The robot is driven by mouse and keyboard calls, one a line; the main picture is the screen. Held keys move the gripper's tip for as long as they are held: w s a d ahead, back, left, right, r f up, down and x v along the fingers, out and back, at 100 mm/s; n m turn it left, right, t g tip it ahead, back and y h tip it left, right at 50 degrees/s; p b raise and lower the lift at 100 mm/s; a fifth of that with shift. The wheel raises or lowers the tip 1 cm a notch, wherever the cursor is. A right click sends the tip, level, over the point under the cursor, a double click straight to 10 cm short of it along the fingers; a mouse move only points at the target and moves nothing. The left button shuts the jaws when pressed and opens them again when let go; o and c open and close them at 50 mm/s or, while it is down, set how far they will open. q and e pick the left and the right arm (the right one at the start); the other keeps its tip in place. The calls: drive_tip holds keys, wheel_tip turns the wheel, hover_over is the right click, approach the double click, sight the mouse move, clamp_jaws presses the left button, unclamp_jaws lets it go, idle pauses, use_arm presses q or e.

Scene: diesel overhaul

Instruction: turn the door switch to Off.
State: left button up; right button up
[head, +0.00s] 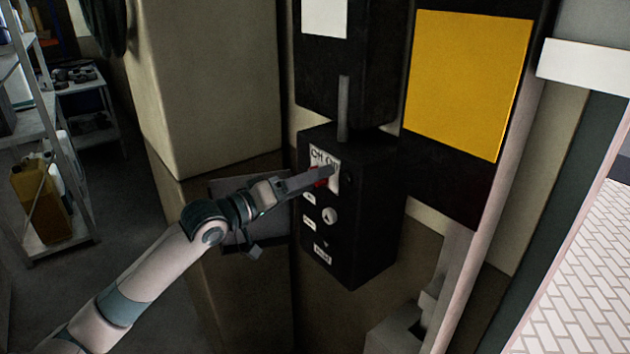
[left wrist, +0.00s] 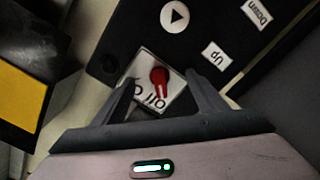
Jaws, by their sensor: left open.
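The door switch is a red knob (head: 320,183) on a white plate marked Off and On, high on the front of a black control box (head: 370,215). In the left wrist view the red knob (left wrist: 158,76) has its narrow end towards the lettering, on the Off side. I cannot tell its exact setting. My left gripper (head: 322,176) reaches the plate from the left. In the left wrist view the open fingers (left wrist: 160,80) stand on either side of the knob, with gaps visible. My right gripper is not in view.
Below the switch are a round arrow button (left wrist: 174,15) and Up (left wrist: 213,56) and Down (left wrist: 257,14) labels. A yellow panel (head: 468,80) hangs right of the box. Shelving with a yellow jug (head: 40,203) stands at the far left. Open floor lies between.

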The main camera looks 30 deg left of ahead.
use_arm(q)
drive_tip(key=shift+s, duration=0.15)
drive_tip(key=v, duration=0.6)
drive_tip(key=shift+s+a, duration=0.15)
drive_tip(key=shift+s, duration=0.15)
drive_tip(key=shift+a, duration=0.1)
idle(0.5)
